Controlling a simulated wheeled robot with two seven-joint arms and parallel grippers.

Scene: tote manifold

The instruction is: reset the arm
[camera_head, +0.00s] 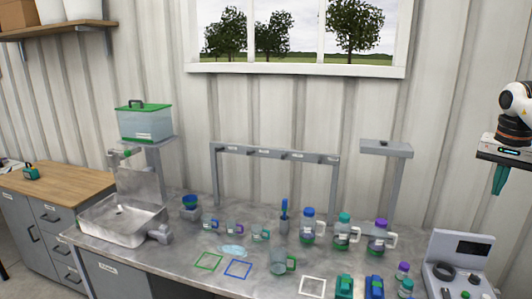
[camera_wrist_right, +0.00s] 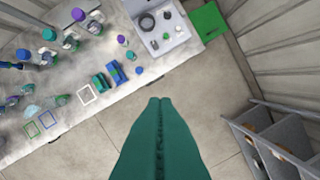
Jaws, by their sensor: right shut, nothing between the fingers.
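My right gripper (camera_head: 498,188) hangs at the far right of the head view, with its teal fingers pointing down. It is raised, to the right of the bench and apart from everything. In the right wrist view my right gripper (camera_wrist_right: 159,102) shows its two teal fingers pressed together with nothing between them. Grey floor (camera_wrist_right: 110,130) lies below the fingers. My left arm and left gripper are not in view.
A metal bench (camera_head: 185,262) holds a sink (camera_head: 120,220), a hook rack (camera_head: 275,152), several bottles and cups, and a grey device (camera_head: 458,250). A green-lidded tank (camera_head: 144,122) stands on a raised stand. A grey bin rack (camera_wrist_right: 262,150) stands at lower right in the wrist view.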

